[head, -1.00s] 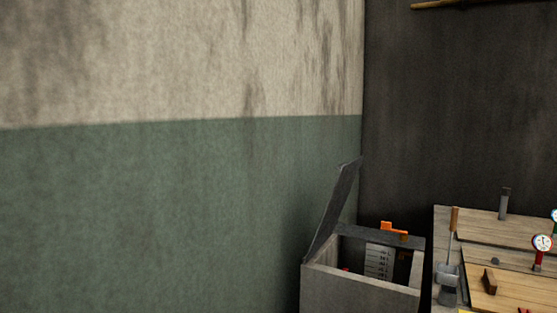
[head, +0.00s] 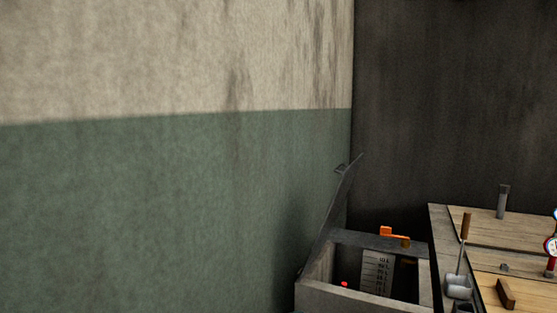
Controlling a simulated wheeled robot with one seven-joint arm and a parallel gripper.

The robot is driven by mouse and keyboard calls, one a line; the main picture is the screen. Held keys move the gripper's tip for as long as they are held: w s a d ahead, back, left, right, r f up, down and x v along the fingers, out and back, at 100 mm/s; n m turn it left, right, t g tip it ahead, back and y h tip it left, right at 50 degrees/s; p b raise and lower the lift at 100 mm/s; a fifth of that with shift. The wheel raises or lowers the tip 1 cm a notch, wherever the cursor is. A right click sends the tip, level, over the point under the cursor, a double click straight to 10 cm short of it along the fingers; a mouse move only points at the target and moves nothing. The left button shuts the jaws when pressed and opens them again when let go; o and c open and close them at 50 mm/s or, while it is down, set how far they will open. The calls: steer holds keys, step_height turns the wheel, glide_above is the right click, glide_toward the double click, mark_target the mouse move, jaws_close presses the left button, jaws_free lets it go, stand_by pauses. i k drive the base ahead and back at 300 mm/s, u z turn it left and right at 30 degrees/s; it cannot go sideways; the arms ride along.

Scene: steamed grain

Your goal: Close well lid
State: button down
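The well is a grey open-topped box (head: 350,299) at the lower middle-right of the head view, in the corner by the green wall. Its grey lid (head: 335,210) stands open, hinged at the left side and leaning up toward the wall, with a small handle (head: 341,169) near its top. Inside are a white scale board with dark marks (head: 375,272) and a small red thing (head: 344,284). An orange piece (head: 394,236) sits at the back rim. My gripper is not in view.
Right of the well stands a bench with wooden boards (head: 500,240). On it are a grey upright post (head: 503,202), a wooden-handled tool (head: 464,243), grey cups (head: 458,287), a brown block (head: 505,293) and gauges at the right edge. The green and cream wall (head: 150,200) fills the left.

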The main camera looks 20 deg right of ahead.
mark_target(347, 176)
steer(key=z, duration=0.55)
steer(key=i, duration=0.85)
steer(key=z, duration=0.7)
